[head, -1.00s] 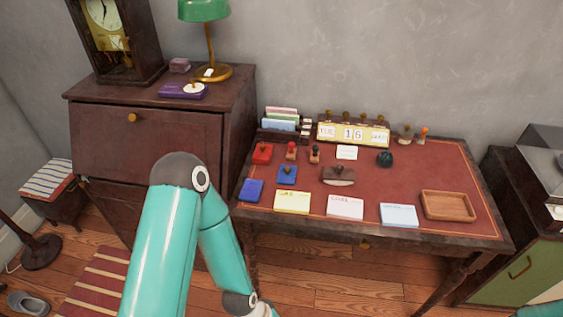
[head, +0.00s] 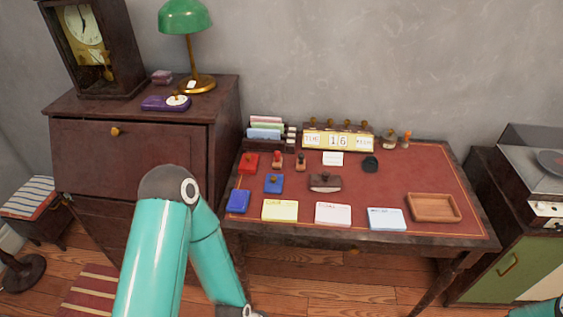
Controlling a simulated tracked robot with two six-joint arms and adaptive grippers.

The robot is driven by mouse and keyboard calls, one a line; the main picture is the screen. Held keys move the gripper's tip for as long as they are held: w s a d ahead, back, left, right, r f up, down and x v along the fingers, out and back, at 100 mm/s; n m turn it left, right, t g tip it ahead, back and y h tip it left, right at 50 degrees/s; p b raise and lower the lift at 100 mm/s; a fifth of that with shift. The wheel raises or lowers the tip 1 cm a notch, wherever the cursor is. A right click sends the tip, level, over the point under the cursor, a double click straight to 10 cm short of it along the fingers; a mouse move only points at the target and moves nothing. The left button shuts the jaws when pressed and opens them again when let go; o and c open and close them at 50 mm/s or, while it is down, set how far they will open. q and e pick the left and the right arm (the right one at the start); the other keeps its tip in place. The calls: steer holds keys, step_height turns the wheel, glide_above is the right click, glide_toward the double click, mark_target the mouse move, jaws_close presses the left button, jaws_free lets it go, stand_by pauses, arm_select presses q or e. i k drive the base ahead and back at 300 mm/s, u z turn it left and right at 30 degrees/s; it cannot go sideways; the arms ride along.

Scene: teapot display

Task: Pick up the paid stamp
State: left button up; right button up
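Two small upright stamps stand at the back left of the red-topped desk (head: 400,180): one with a red handle (head: 277,159) and one with a brown handle (head: 300,161). I cannot read which of these, if either, is the paid stamp. A red ink pad (head: 248,163) lies left of them and a blue pad with a knob (head: 273,184) lies in front. A rocker blotter (head: 325,182) sits mid-desk. My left arm bends down in front of the desk's left side, with its gripper below the picture. Only a sliver of my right arm shows at bottom right.
Yellow (head: 280,211), pink (head: 332,214) and blue (head: 387,219) paper pads line the front edge. A wooden tray (head: 433,208) is at the right. A date display (head: 338,141) and a card rack (head: 265,134) stand behind. The desk's right middle is clear.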

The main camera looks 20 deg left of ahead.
mark_target(277, 160)
steer(key=u, duration=1.65)
steer(key=i, duration=0.1)
steer(key=z, duration=3.05)
steer(key=k, duration=1.25)
steer(key=u, duration=0.8)
steer(key=i, duration=1.2)
